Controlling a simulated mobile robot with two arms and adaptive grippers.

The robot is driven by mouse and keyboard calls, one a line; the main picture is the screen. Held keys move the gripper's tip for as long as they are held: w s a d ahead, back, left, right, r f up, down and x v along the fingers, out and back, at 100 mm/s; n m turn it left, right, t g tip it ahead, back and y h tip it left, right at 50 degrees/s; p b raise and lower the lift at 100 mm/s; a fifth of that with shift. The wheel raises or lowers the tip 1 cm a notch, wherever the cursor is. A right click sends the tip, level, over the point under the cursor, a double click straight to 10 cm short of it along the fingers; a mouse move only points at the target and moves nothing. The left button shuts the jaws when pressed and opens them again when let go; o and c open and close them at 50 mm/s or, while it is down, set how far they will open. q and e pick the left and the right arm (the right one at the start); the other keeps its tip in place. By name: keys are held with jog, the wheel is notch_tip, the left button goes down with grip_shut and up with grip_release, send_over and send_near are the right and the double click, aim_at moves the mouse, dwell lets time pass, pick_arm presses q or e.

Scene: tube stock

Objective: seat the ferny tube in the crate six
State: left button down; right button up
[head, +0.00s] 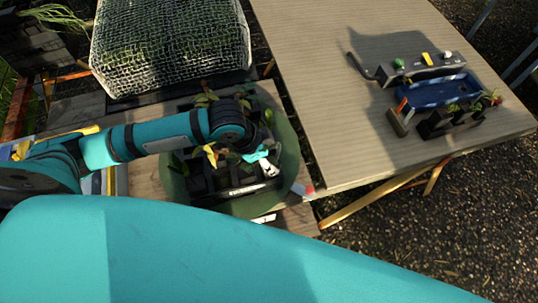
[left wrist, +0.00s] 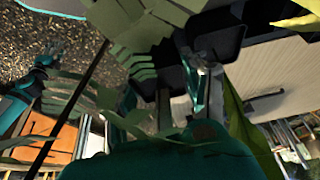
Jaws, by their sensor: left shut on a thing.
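My left gripper (head: 268,165) reaches over a dark divided crate (head: 240,190) in the head view. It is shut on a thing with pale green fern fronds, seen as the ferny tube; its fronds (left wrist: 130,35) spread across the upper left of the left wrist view. The tube's body is largely hidden by the fingers and leaves. The crate holds several leafy plants, and its label is too small to read. I cannot tell which crate is six, or whether the tube touches the crate. A teal and black arm end, probably my right gripper (left wrist: 45,62), shows small in the left wrist view.
A wooden table (head: 310,80) at the right carries a grey control box (head: 420,68), a blue tray (head: 435,92) and several dark plant holders (head: 437,124). The table's left part is clear.

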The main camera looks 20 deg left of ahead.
pick_arm(q)
jog(key=shift+f+b, duration=0.35)
jog(key=shift+f, duration=0.75)
jog(key=shift+f, duration=0.2)
jog(key=c, duration=0.6)
grip_release()
jog(key=shift+f, duration=0.1)
jog(key=shift+a+r, duration=0.15)
jog(key=shift+r, duration=0.2)
jog(key=v, duration=1.1)
jog(key=shift+s+r, duration=0.2)
